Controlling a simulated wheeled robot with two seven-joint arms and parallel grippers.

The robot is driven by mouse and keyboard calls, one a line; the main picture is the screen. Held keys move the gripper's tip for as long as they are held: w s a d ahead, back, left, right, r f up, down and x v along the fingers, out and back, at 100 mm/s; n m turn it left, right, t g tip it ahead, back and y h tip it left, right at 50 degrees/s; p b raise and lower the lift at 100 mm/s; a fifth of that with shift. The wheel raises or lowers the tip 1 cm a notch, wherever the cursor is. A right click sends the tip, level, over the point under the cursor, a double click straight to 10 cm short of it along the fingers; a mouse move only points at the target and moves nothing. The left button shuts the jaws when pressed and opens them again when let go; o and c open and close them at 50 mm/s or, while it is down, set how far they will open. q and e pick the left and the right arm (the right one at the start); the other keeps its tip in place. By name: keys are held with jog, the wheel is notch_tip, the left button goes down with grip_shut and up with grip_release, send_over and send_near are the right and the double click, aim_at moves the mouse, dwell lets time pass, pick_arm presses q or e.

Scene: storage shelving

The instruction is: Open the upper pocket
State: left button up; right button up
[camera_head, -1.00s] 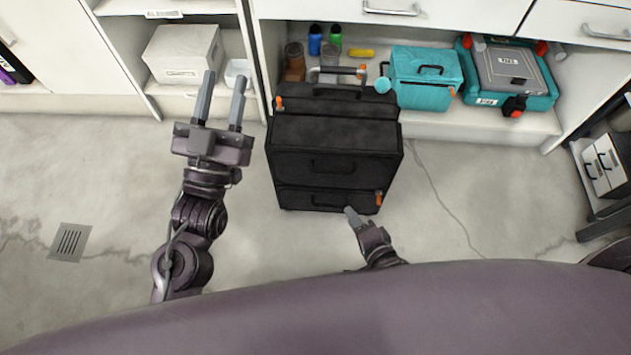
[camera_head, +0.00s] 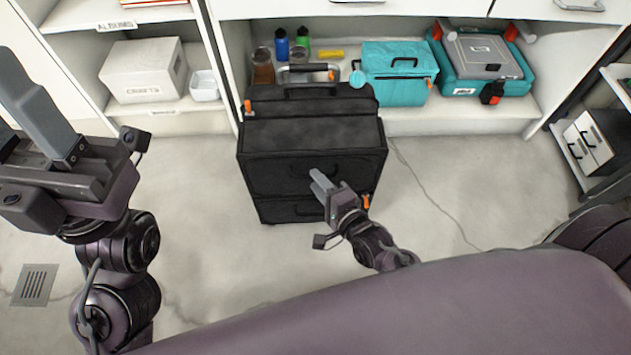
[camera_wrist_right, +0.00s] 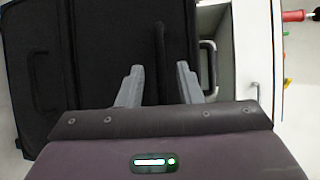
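A black suitcase (camera_head: 312,140) stands upright on the floor in front of the shelving, its top towards the shelf. Its front has an upper pocket (camera_head: 275,172) and a lower pocket (camera_head: 282,209), each with a black handle. My right gripper (camera_head: 319,180) is at the front of the upper pocket and partly hides its handle. In the right wrist view the right gripper (camera_wrist_right: 159,80) is open, with a dark handle (camera_wrist_right: 160,45) showing between its fingers; contact cannot be told. My left gripper (camera_head: 30,90) is open and empty at the far left, away from the suitcase.
The shelf behind holds a teal bag (camera_head: 397,75), a teal case (camera_head: 482,65), bottles (camera_head: 282,46) and a white box (camera_head: 143,72). A small white drawer unit (camera_head: 588,145) stands at right. The floor beside the suitcase is clear.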

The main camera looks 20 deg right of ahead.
jog(key=shift+x, duration=0.85)
grip_shut()
